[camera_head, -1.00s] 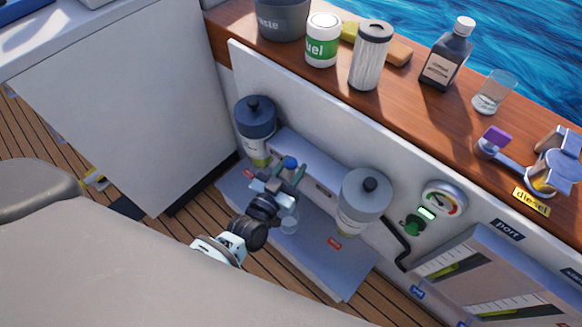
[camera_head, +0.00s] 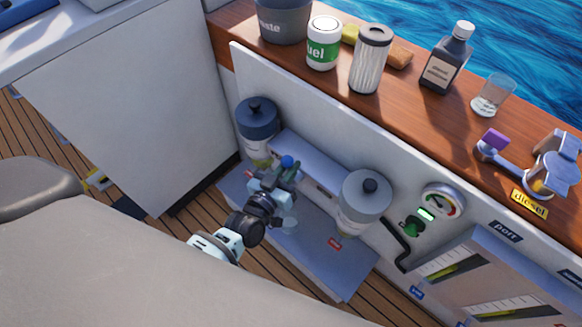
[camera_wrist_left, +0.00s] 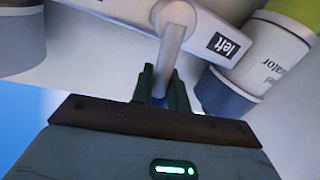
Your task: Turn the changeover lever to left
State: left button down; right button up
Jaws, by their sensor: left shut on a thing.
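The changeover lever (camera_wrist_left: 172,45) is a pale grey bar on a grey housing, with a blue end. Its blue knob (camera_head: 287,161) shows in the head view between the two filter bowls. My left gripper (camera_wrist_left: 160,86) is shut on the lever near that end, one dark green finger on each side. In the head view my left gripper (camera_head: 284,172) covers most of the lever. A black "left" label (camera_wrist_left: 222,44) is on the housing to the right of the lever in the wrist view. My right gripper is out of view.
One filter (camera_head: 257,125) stands left of the gripper and another (camera_head: 363,200) close on its right. A grey tray (camera_head: 330,262) lies below. A gauge (camera_head: 442,201) is on the panel. Bottles and a glass stand on the wooden ledge (camera_head: 415,110).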

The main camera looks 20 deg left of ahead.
pick_arm(q)
jog(key=shift+w+a+f+n+g, duration=0.2)
jog(key=shift+a+n, duration=0.25)
jog(key=shift+n, duration=0.45)
jog(key=shift+w+a+f+n+g, duration=0.15)
jog(key=shift+a+f+n+g, duration=0.2)
jog(key=shift+n, duration=0.55)
jog(key=shift+w+a+f+n+g, duration=0.15)
jog(key=shift+a+n, duration=0.35)
jog(key=shift+n, duration=0.4)
jog(key=c, duration=1.4)
grip_release()
jog(key=shift+c, duration=0.2)
jog(key=p+v, duration=0.1)
jog(key=v, duration=0.6)
jog(key=shift+s+a, duration=0.2)
jog(key=shift+s, duration=0.2)
